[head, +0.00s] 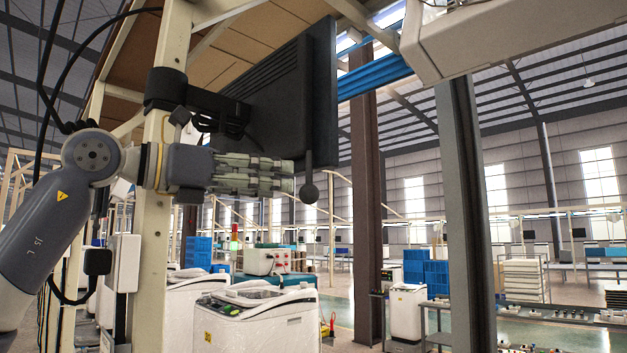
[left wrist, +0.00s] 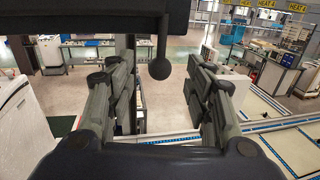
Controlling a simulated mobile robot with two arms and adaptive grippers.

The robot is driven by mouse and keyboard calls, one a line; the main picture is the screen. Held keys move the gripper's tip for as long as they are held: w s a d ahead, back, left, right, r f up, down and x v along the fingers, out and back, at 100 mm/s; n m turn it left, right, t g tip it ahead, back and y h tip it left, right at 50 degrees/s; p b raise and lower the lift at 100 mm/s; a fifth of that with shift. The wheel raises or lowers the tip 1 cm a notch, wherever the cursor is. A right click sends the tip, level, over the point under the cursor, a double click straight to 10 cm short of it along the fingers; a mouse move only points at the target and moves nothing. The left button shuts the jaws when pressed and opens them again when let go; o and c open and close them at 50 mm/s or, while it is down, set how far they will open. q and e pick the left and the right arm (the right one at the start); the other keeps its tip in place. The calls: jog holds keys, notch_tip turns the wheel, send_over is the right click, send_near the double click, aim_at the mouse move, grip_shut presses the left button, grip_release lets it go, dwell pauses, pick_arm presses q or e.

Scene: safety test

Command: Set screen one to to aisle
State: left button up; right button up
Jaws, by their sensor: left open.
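A large dark screen (head: 290,90), seen from behind and edge-on, is fixed by a black bracket (head: 195,97) to a cream post. A short dark stem with a round knob (head: 309,193) hangs from its lower edge. My left gripper (head: 284,177) reaches right, below the screen, with its fingertips beside the knob. In the left wrist view, the same gripper (left wrist: 163,88) is open and empty. The knob (left wrist: 160,69) shows there in the gap between the two fingers, towards their far ends. I cannot tell if they touch it. The screen's face is hidden. My right gripper is not in view.
The cream post (head: 156,220) stands close behind my left arm. Brown (head: 366,200) and grey (head: 465,200) columns stand to the right. A white machine (head: 262,325) stands below. A beige overhead beam (head: 480,35) crosses the upper right. Open air lies right of the knob.

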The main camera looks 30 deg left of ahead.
aim_at(311, 184)
pick_arm(q)
jog(key=p+x, duration=0.2)
jog(key=x, duration=0.6)
jog(key=shift+d, duration=0.1)
jog(key=shift+c, duration=0.9)
jog(key=c, duration=0.9)
grip_shut()
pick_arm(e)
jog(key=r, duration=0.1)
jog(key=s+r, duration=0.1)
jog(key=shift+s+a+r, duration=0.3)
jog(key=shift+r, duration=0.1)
